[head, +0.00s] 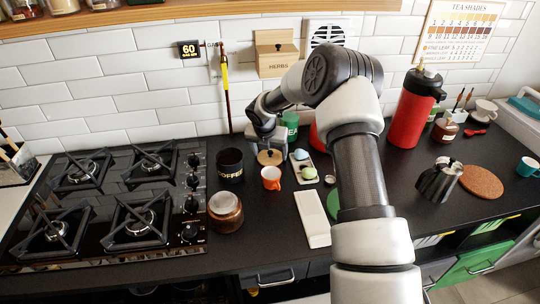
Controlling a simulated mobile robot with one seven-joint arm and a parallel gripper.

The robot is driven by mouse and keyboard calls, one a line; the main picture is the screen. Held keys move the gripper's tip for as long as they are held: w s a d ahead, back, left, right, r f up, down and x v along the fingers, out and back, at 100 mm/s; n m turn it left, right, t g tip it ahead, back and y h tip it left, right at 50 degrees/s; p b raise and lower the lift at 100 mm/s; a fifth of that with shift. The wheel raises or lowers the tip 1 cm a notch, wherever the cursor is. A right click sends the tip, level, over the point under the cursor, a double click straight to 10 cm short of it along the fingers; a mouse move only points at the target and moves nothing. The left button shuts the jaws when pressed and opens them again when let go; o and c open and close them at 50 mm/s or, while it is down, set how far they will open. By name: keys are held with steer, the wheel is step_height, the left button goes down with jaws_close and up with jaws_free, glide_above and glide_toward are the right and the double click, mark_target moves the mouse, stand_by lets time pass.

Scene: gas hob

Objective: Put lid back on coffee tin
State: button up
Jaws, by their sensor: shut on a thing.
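The black coffee tin (230,172) stands upright on the counter just right of the hob, with its dark top showing no lid. A round light-wood lid (270,158) is right of the tin, apart from it in the picture. My gripper (268,149) reaches down from above and is shut on the lid at its top. The fingertips are small and partly hidden by my wrist. I cannot tell whether the lid touches the counter or hangs a little above it.
An orange cup (271,178) stands just in front of the lid. A brown wooden jar (225,212) is in front of the tin. The gas hob (115,205) lies left. A tray with coloured items (305,168) and a white rest (312,218) lie right.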

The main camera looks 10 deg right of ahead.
mark_target(268, 158)
step_height(268, 158, up, 10)
steer(key=p, duration=0.2)
steer(key=s+a+r+n+y+p, duration=0.1)
steer(key=s+a+r+n+p, duration=0.2)
steer(key=a, duration=0.4)
steer(key=s+a+r+n+y+p, duration=0.1)
steer(key=s+a+r+n+p, duration=0.15)
steer(key=a, duration=0.45)
step_height(268, 158, down, 6)
steer(key=b, duration=0.5)
steer(key=shift+f+t, duration=0.25)
steer(key=shift+t, duration=0.05)
steer(key=shift+a+p, duration=0.1)
steer(key=shift+p, duration=0.35)
stand_by(0.3)
steer(key=shift+f+p, duration=0.2)
steer(key=shift+p, duration=0.25)
stand_by(1.4)
steer(key=o, duration=1.3)
steer(key=shift+c, duration=0.2)
